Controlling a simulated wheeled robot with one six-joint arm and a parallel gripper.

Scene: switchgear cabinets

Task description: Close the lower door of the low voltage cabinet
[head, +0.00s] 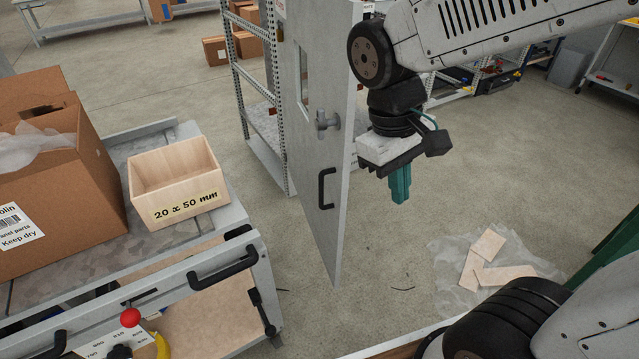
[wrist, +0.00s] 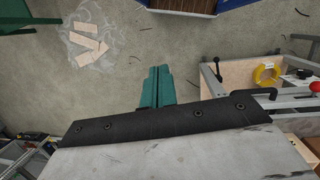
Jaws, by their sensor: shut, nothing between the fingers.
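A tall grey door (head: 318,160) stands open in the middle of the head view, seen at a steep angle. It has a small window, a metal latch knob (head: 327,121) and a black bar handle (head: 326,188). I cannot tell from this view which cabinet it hangs on; its top is cut off by the frame. My gripper (head: 400,188), with teal fingers pointing down, is to the right of the door, apart from the handle. The fingers are together and empty. They also show in the wrist view (wrist: 157,85), above bare floor. I cannot make out the door in the wrist view.
A grey trolley (head: 215,262) at left carries a cardboard box (head: 50,180) and a wooden box (head: 175,180). A metal shelf rack (head: 262,130) stands behind the door. Plastic sheet with wood pieces (head: 490,262) lies on the floor at right. Floor between is mostly clear.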

